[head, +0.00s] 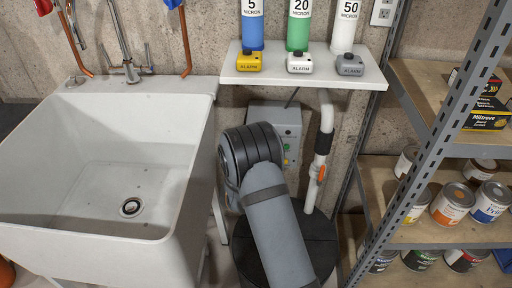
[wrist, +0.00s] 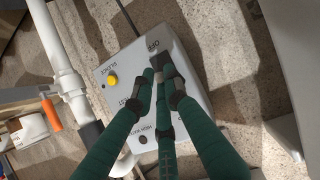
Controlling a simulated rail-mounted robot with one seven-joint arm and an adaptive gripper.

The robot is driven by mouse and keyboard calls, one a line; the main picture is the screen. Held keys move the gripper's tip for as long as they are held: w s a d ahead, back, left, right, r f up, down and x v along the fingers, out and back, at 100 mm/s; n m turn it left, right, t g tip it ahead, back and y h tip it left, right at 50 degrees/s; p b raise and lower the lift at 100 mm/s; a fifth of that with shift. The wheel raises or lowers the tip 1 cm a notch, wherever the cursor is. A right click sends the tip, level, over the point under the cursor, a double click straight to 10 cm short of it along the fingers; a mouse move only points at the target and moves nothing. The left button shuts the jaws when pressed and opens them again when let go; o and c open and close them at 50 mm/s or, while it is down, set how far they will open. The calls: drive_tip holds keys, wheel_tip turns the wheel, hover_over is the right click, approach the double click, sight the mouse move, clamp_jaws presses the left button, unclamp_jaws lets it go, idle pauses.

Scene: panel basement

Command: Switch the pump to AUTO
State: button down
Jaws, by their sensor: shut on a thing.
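The pump control box (head: 291,122) is a grey box on the wall behind my arm in the head view. My arm hides much of its front, and a green spot and a yellow spot show at its edge. In the wrist view the box face (wrist: 120,57) is tilted, with a yellow button (wrist: 112,80) and printed labels, one reading OFF. My gripper (wrist: 162,84) has dark green fingers with black tips. It is shut at the black selector knob near the OFF label. The fingers largely hide the knob, so its setting cannot be read.
A white pipe (head: 325,115) with an orange valve handle (head: 317,172) stands right of the box. A shelf (head: 300,77) with alarms and filters is above. The utility sink (head: 100,165) is at left, the paint rack (head: 445,235) at right. A black round lid (head: 315,235) lies below.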

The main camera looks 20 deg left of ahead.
drive_tip(key=r+g+p, duration=0.1)
drive_tip(key=p, duration=0.3)
drive_tip(key=r+g+p, duration=0.1)
drive_tip(key=p, duration=0.4)
drive_tip(key=shift+a+g+h, duration=0.25)
drive_tip(key=shift+g+h, duration=0.15)
drive_tip(key=p, duration=0.3)
drive_tip(key=shift+w+g+p, duration=0.1)
drive_tip(key=shift+g+p, duration=0.25)
drive_tip(key=shift+g, duration=0.05)
drive_tip(key=shift+f+p, duration=0.1)
drive_tip(key=shift+p, duration=0.4)
drive_tip(key=shift+a+f+g, duration=0.1)
drive_tip(key=shift+f+g, duration=0.1)
drive_tip(key=shift+g, duration=0.1)
drive_tip(key=c, duration=1.9)
unclamp_jaws()
drive_tip(key=shift+o, duration=0.3)
drive_tip(key=shift+w, duration=0.1)
drive_tip(key=shift+w+r, duration=0.1)
drive_tip(key=shift+f+b, duration=0.2)
drive_tip(key=shift+b, duration=0.15)
